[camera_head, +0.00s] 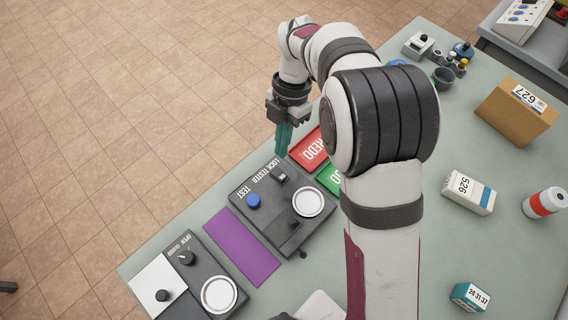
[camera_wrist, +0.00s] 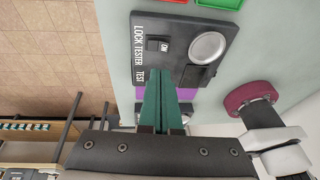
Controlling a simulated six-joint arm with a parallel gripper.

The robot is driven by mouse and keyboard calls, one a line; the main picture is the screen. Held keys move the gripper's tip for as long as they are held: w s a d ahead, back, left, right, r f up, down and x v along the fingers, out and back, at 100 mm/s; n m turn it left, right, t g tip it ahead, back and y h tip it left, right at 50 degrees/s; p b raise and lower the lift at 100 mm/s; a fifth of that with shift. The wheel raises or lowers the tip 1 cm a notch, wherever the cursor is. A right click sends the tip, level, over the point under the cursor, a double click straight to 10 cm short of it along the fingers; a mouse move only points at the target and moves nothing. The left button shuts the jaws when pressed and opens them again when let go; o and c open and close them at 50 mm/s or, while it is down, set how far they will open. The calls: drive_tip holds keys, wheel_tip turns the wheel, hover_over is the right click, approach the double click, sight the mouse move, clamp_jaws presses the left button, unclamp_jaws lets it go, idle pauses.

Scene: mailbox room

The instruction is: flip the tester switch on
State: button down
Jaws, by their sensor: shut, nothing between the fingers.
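The lock tester (camera_head: 262,222) is a dark grey box labelled LOCK TESTER and TEST, on the pale green table. Its small black rocker switch (camera_head: 281,178) is near the far edge of its top; the wrist view shows the switch (camera_wrist: 155,45) with ON lettering beside it. The box also has a blue button (camera_head: 253,201), a round pale disc (camera_head: 308,203) and a black lever (camera_head: 291,244). My gripper (camera_head: 281,152) has green fingers, shut and empty, apart from the switch and beyond the tester's far edge in the head view. In the wrist view its fingertips (camera_wrist: 164,72) overlap the tester's lower part, hiding the blue button.
A red REDO tray (camera_head: 309,150) and a green tray (camera_head: 329,179) lie beside the tester, partly behind my arm. A purple mat (camera_head: 240,247) separates it from another control box (camera_head: 202,268).

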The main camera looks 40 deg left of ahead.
sight(284, 178)
drive_tip(key=x, duration=0.4)
drive_tip(key=w+x, duration=0.1)
drive_tip(key=x, duration=0.1)
drive_tip(key=shift+d+f, duration=0.1)
drive_tip(key=shift+d, duration=0.25)
drive_tip(key=shift+d+f, duration=0.15)
drive_tip(key=shift+f, duration=0.35)
drive_tip(key=shift+d+f, duration=0.3)
drive_tip(key=shift+f, duration=0.1)
drive_tip(key=shift+a, duration=0.1)
drive_tip(key=shift+a+r, duration=0.2)
drive_tip(key=shift+a, duration=0.5)
